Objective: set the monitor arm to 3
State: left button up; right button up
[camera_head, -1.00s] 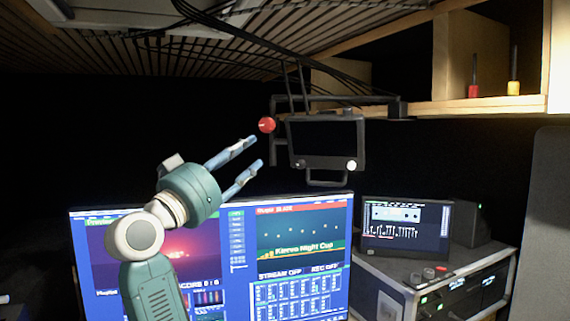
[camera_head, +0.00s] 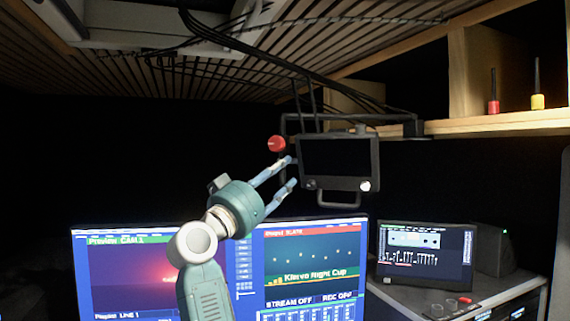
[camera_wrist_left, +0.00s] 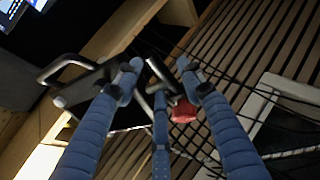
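The monitor arm holds a small dark monitor (camera_head: 338,158) in a black tubular frame, hanging below the shelf in the head view. A red knob (camera_head: 277,143) sits at the frame's upper left, and a white knob is at its lower right. My left gripper (camera_head: 291,172) is open, its blue fingertips at the monitor's left edge just below the red knob. In the left wrist view, the spread fingers (camera_wrist_left: 157,72) point toward the black frame, and the red knob (camera_wrist_left: 184,112) shows between two fingers. I cannot tell whether they touch. No number or scale is readable. My right gripper is not in view.
Wide desk screens (camera_head: 310,255) stand below my left arm. A small mixer screen (camera_head: 425,252) sits on a rack case at the right. A wooden shelf (camera_head: 500,124) is at upper right. Black cables (camera_head: 290,72) hang from the slatted ceiling above the monitor.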

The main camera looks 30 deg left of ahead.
pick_arm(q)
jog(key=shift+p+x, duration=0.3)
jog(key=shift+x, duration=0.9)
jog(key=shift+w+a, duration=0.1)
grip_shut()
jog(key=shift+f+y, duration=0.1)
jog(key=shift+y, duration=0.3)
